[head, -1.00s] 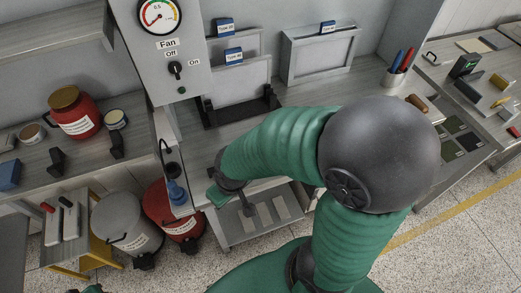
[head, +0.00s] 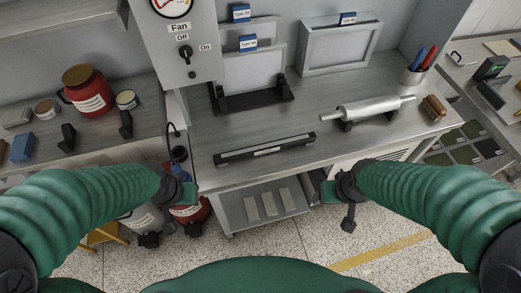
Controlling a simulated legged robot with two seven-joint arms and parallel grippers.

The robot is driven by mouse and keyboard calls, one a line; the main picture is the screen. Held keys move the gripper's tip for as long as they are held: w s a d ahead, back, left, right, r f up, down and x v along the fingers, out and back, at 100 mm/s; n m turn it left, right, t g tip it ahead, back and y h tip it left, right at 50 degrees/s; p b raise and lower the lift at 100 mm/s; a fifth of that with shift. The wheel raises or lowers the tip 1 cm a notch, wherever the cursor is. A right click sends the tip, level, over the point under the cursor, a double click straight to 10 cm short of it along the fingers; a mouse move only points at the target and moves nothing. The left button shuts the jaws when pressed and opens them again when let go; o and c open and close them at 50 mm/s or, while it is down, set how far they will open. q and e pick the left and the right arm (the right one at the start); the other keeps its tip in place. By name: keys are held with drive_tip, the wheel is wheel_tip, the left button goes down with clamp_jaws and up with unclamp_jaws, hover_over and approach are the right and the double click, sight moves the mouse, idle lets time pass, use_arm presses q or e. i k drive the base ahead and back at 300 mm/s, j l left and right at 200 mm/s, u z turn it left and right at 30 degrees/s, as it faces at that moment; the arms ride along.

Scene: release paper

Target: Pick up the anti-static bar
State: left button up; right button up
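A long dark bar with a pale strip along it, which looks like the anti-static bar (head: 265,149), lies on the front middle of the grey workbench (head: 215,125). Its whole length is in view and nothing covers it. My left gripper (head: 187,190) is below and left of the bar, near the bench's front left corner, apart from the bar. My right gripper (head: 322,191) is below and right of the bar, in front of the bench edge, also apart from it. The fingers of both are small and partly hidden, so their opening is unclear.
A metal roller (head: 370,108) rests on black supports to the right, beside a brown brush (head: 433,107) and a pen cup (head: 413,76). A black stand (head: 250,97) with panels is behind the bar. A fan control box (head: 182,45) stands at the back left.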

sight(223, 160)
drive_tip(key=i+u, duration=0.3)
drive_tip(key=u, duration=0.2)
drive_tip(key=i+l+u, duration=0.2)
drive_tip(key=u, duration=0.25)
